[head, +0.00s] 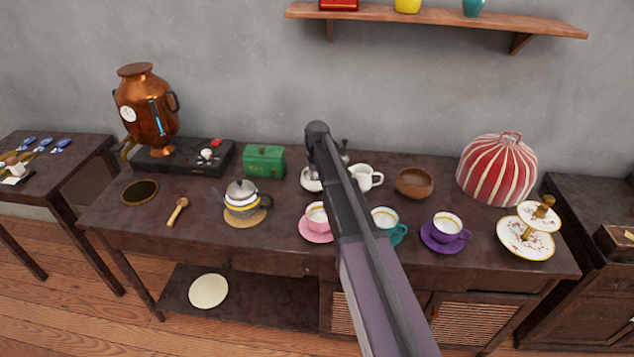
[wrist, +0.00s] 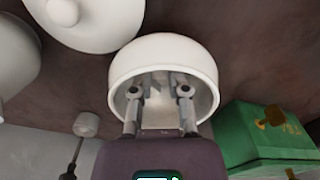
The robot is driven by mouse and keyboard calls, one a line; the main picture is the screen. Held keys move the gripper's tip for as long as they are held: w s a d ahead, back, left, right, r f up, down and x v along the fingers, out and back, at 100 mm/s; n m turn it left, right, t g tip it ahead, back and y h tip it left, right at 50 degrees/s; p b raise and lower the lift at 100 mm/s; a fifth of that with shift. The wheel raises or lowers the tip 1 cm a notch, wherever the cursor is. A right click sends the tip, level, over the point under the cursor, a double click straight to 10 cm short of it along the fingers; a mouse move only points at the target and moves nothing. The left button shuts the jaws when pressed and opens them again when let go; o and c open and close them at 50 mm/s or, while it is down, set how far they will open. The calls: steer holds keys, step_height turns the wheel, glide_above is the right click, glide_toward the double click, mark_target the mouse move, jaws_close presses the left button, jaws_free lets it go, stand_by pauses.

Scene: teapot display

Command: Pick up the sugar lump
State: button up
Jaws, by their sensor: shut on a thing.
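My gripper (wrist: 159,88) reaches down into a white bowl (wrist: 163,52) in the wrist view, with both fingers inside its rim. A pale lump (wrist: 160,97) shows between the fingers, and the jaws are shut on it; it looks like the sugar lump, though its outline is partly hidden. In the head view my arm covers most of the gripper and bowl. A white edge (head: 311,181) shows to the left of the arm.
A green caddy (head: 264,161) stands close to the left, a white jug (head: 366,178) close to the right. A white lid-like piece (wrist: 95,30) lies near the bowl. Pink (head: 318,216), teal (head: 386,220) and purple (head: 447,226) cups stand in front. A shelf (head: 440,17) hangs above.

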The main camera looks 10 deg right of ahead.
steer(key=shift+r, duration=0.15)
step_height(320, 180, up, 10)
steer(key=p, duration=1)
steer(key=shift+f, duration=0.2)
steer(key=shift+d, duration=0.1)
stand_by(0.3)
